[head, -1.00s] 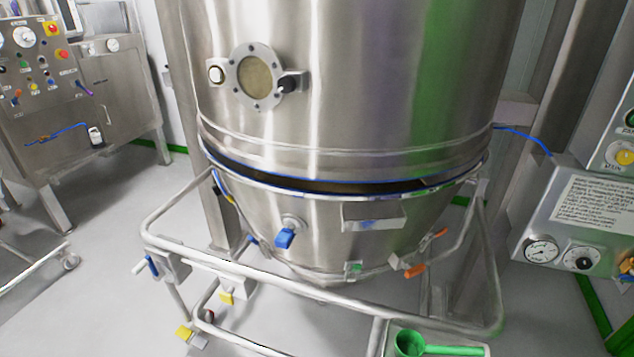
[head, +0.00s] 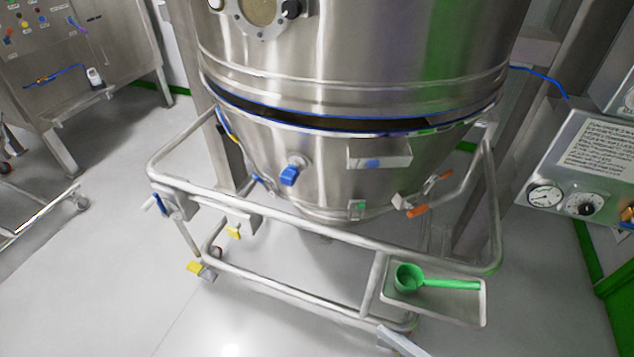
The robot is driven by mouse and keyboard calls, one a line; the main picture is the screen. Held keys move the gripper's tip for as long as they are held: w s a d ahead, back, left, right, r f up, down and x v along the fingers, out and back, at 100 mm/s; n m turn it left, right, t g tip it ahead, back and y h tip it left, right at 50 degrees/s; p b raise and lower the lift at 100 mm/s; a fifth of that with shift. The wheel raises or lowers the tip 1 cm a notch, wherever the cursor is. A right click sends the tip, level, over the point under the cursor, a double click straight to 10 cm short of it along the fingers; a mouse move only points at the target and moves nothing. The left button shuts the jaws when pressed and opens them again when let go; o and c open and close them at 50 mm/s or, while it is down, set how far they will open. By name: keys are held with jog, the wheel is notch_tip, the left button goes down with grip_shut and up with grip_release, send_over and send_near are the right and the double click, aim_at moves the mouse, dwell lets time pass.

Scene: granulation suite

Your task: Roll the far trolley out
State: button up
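A tubular steel trolley (head: 262,222) stands around the lower bowl (head: 325,172) of a large steel vessel (head: 350,75). A dark gap with a blue seal edge runs between the bowl and the upper vessel. The bowl carries a blue-handled valve (head: 289,175) and an orange-handled one (head: 417,211). The trolley has a blue lever (head: 160,204) at its left corner and yellow pedals (head: 195,267) low by its wheels. I cannot tell whether this is the far trolley. Part of another trolley (head: 40,210) shows at the left edge. My gripper is not in view.
A tray (head: 465,306) on the trolley's front right holds a green scoop (head: 410,278). A control box with gauges (head: 585,165) stands at the right. A steel cabinet (head: 120,50) is at the back left. The floor (head: 100,290) at the front left is clear.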

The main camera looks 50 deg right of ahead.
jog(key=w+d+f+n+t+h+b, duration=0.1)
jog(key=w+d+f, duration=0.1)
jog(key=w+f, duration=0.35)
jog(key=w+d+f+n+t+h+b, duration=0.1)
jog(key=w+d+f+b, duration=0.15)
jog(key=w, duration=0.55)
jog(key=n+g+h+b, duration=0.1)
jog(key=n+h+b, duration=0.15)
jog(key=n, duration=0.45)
send_near(302, 227)
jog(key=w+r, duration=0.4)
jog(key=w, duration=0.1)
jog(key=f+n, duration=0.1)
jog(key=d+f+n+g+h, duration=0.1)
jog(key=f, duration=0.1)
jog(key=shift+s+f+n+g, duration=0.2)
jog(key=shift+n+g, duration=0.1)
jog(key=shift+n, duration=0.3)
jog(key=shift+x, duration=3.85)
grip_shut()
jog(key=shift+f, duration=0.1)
